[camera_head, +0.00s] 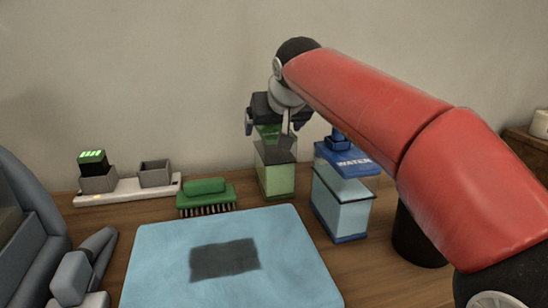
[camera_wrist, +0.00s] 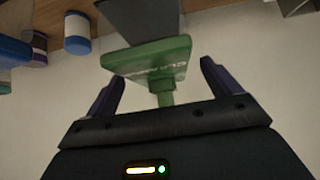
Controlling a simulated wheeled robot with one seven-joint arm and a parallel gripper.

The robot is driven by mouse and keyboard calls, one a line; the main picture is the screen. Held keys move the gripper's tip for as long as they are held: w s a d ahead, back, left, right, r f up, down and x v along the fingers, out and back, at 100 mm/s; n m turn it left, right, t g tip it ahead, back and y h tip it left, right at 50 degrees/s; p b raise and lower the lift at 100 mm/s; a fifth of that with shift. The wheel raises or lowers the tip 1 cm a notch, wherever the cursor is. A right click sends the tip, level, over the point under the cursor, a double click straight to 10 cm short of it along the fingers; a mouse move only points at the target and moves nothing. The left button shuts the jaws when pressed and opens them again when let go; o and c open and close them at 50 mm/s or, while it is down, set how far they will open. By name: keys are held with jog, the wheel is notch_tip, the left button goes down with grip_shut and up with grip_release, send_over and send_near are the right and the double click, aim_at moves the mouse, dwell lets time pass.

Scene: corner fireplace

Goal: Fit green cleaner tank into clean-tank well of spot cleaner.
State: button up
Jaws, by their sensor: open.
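The green cleaner tank (camera_head: 277,181) stands upright on the wooden table near the wall, with a clear pale-green body and a green top. My gripper (camera_head: 278,125) is above it, pointing down, its jaws around the tank's top. In the wrist view the tank's green top and narrow handle (camera_wrist: 166,97) lie between the two spread fingers of my gripper (camera_wrist: 163,80), with gaps on both sides. A grey-blue machine (camera_head: 22,245), seemingly the spot cleaner, is cut off at the left edge. Its clean-tank well cannot be made out.
A blue WATER tank (camera_head: 342,205) stands close right of the green tank. A green brush (camera_head: 205,198) is to the left, with a white charger base (camera_head: 128,190) beyond it. A blue mat (camera_head: 190,285) with a dark patch lies in front. A black cylinder (camera_head: 418,240) stands right.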

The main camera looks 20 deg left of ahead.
aim_at(274, 127)
jog(key=x, duration=0.4)
jog(key=shift+w+f, duration=0.1)
jog(key=shift+c, duration=0.4)
jog(key=c, duration=1.7)
jog(key=shift+c, duration=0.3)
jog(key=shift+r, duration=0.25)
